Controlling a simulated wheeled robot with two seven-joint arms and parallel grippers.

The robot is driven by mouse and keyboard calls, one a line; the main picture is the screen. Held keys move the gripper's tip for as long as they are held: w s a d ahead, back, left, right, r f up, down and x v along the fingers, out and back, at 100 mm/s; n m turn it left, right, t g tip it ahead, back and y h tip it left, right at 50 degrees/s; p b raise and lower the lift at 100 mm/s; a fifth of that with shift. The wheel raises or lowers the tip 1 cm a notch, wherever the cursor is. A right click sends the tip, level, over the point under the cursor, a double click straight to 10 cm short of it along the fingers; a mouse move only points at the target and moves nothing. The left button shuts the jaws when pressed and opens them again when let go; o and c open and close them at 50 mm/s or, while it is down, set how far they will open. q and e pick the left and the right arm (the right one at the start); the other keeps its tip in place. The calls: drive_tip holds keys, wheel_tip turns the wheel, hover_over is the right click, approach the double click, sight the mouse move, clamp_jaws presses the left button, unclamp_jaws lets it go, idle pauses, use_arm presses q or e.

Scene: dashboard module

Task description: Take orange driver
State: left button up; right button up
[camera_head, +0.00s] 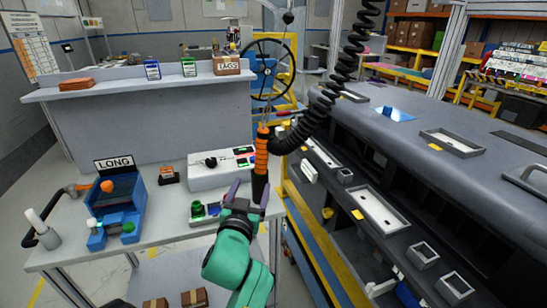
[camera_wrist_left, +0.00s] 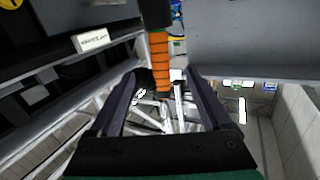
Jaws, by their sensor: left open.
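The orange driver (camera_head: 262,152) hangs upright from a black coiled hose, with an orange grip and a black lower end. Its orange body also shows in the left wrist view (camera_wrist_left: 159,62), coming down from the top toward the space between the fingers. My left gripper (camera_head: 251,184) is open, with its fingers spread around the driver's lower part in the head view. No finger visibly touches the driver, though the gap is hard to judge. My right gripper is not in view.
A light workbench (camera_head: 165,226) on the left holds a blue LONG fixture (camera_head: 116,200) and a white control box (camera_head: 222,168). A grey dashboard module (camera_head: 450,125) fills the right. A black coiled hose (camera_head: 325,95) hangs above the driver.

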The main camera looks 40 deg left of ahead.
sight(261, 159)
use_arm(q)
drive_tip(key=p+x, duration=0.1)
drive_tip(key=x, duration=0.3)
drive_tip(key=r+p+x, duration=0.1)
drive_tip(key=x, duration=0.4)
drive_tip(key=r+p+x, duration=0.1)
drive_tip(key=x, duration=0.3)
drive_tip(key=shift+w+p, duration=0.4)
drive_tip(key=shift+w+a+f, duration=0.15)
drive_tip(key=shift+w+a, duration=0.05)
drive_tip(key=shift+s+d, duration=0.1)
drive_tip(key=c, duration=1.2)
clamp_jaws()
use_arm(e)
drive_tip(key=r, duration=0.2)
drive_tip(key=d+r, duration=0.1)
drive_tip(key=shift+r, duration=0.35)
